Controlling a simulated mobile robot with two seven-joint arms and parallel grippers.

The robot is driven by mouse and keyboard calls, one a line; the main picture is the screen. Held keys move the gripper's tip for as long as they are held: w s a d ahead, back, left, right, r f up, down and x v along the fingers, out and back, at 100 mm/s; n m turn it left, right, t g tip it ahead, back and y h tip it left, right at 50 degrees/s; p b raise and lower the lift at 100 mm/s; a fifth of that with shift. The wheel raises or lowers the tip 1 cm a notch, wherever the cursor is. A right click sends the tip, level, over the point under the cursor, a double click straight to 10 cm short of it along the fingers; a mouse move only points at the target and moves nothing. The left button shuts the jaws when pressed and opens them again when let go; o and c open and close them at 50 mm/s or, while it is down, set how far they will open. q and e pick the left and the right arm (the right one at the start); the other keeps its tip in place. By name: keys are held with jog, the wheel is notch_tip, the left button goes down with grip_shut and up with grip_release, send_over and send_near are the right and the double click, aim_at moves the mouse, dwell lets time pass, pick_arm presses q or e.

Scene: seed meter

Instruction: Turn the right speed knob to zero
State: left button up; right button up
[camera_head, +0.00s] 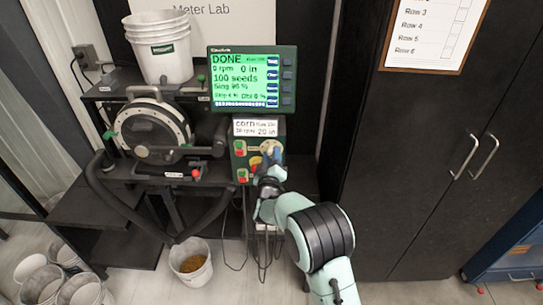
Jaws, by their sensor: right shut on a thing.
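The control box (239,162) with a dark green front is mounted below the display. It bears red and green buttons on its left side and knobs on its right. My right gripper (270,160) is at the right side of this front, shut on what appears to be the right speed knob (271,148). The gripper hides most of the knob, so I cannot read its setting. The display screen (245,78) reads DONE, 0 rpm, 0 in and 100 seeds. My left gripper is not in view.
The seed meter (148,128), with a round disc, stands on a black stand to the left. A white bucket stack (160,48) is above it. A bucket with seeds (190,262) is on the floor below. A black cabinet (420,150) stands to the right. Cables hang under the control box.

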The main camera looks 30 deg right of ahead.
jog(key=shift+n, duration=0.3)
jog(key=o, duration=1)
jog(key=shift+o, duration=0.2)
pick_arm(q)
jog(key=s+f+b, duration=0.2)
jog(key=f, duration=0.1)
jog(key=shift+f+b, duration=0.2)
jog(key=shift+b, duration=0.15)
pick_arm(e)
jog(key=v, duration=1.3)
jog(key=shift+s, duration=0.2)
jog(key=shift+a, duration=0.1)
